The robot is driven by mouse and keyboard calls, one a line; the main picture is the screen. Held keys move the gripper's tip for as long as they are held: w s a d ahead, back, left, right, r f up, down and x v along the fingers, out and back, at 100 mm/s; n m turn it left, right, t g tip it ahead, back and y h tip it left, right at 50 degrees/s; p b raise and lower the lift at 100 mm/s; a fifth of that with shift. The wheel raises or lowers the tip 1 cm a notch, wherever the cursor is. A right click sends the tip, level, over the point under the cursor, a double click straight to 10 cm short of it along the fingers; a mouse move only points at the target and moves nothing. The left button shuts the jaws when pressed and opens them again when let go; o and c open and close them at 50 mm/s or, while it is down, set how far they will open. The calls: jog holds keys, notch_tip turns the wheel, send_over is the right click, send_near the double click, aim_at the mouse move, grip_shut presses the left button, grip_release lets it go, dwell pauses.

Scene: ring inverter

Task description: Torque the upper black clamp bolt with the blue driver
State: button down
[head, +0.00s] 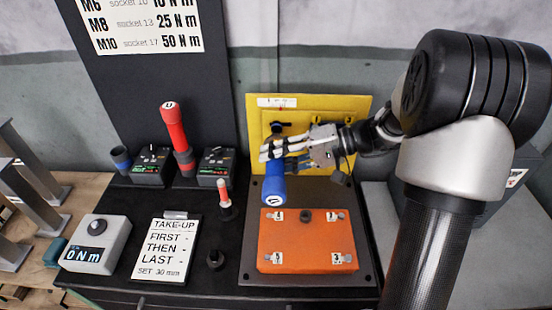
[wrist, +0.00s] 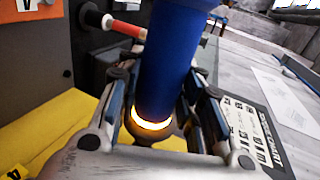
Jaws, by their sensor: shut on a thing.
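My gripper (head: 270,155) is shut on the blue driver (head: 274,184) in front of the yellow panel. The driver's numbered end cap faces the head camera. In the wrist view the blue driver (wrist: 168,60) stands between my fingers (wrist: 165,92), with a glowing ring near its lower end. A black bolt-like part (head: 276,127) shows on the upper left of the yellow panel (head: 350,104), just above my fingers. The driver's tip is hidden, so I cannot tell whether it touches a bolt.
An orange block (head: 306,245) with numbered corner bolts lies below. A red driver (head: 173,125) stands at left between small boxes.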

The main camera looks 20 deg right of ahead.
aim_at(283, 173)
jog(key=shift+r, duration=0.15)
dwell(0.5)
jog(key=shift+s+a+b, duration=0.15)
jog(key=shift+s+a, duration=0.1)
jog(key=shift+s, duration=0.55)
jog(key=shift+s+a+b, duration=0.15)
jog(key=shift+s+a, duration=0.1)
jog(key=shift+s, duration=0.5)
jog(key=shift+s+a+b, duration=0.15)
jog(key=shift+s+a, duration=0.1)
jog(key=shift+s, duration=0.55)
